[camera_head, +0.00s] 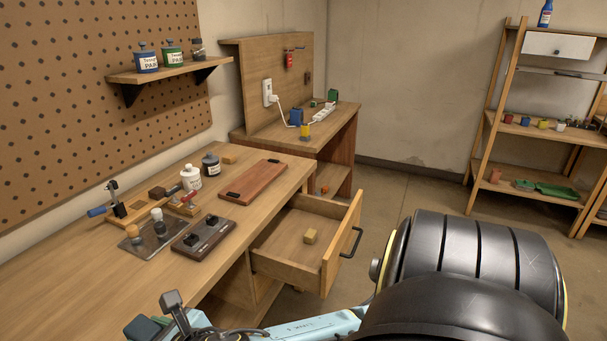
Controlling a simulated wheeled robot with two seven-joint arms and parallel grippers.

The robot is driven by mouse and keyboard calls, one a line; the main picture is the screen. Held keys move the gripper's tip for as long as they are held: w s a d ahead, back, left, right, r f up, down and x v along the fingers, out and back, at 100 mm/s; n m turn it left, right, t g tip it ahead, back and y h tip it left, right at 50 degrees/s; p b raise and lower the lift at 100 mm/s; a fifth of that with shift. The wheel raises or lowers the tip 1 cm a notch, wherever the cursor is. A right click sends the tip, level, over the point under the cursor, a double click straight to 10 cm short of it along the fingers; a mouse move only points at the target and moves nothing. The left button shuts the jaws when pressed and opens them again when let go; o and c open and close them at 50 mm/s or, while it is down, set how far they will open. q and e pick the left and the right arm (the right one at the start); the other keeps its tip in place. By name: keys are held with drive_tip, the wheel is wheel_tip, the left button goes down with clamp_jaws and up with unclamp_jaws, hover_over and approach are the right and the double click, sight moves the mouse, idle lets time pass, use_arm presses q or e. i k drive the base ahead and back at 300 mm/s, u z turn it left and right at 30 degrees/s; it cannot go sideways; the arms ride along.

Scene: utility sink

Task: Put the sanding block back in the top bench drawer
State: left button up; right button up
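The bench drawer (335,263) stands pulled out on the right side of the wooden bench, with a dark handle on its front. A small tan block (310,236), which looks like the sanding block, lies on the drawer floor, with nothing touching it. My pale blue arm comes in along the bottom edge from the right. Its dark end, apparently my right gripper (174,312), is at the bottom left, away from the drawer and partly cut off; its fingers are unclear. My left gripper is not in view.
On the bench (110,277) are a reddish board (257,180), a dark tray (204,236), bottles, tools and another tan block (229,158). A second bench (330,120) stands behind and a shelf rack (530,128) at right. The front bench area is clear.

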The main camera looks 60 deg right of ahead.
sight(283, 223)
drive_tip(key=u, duration=0.05)
drive_tip(key=k, duration=0.2)
drive_tip(key=z, duration=2.55)
drive_tip(key=i, duration=2.3)
drive_tip(key=u, duration=1.9)
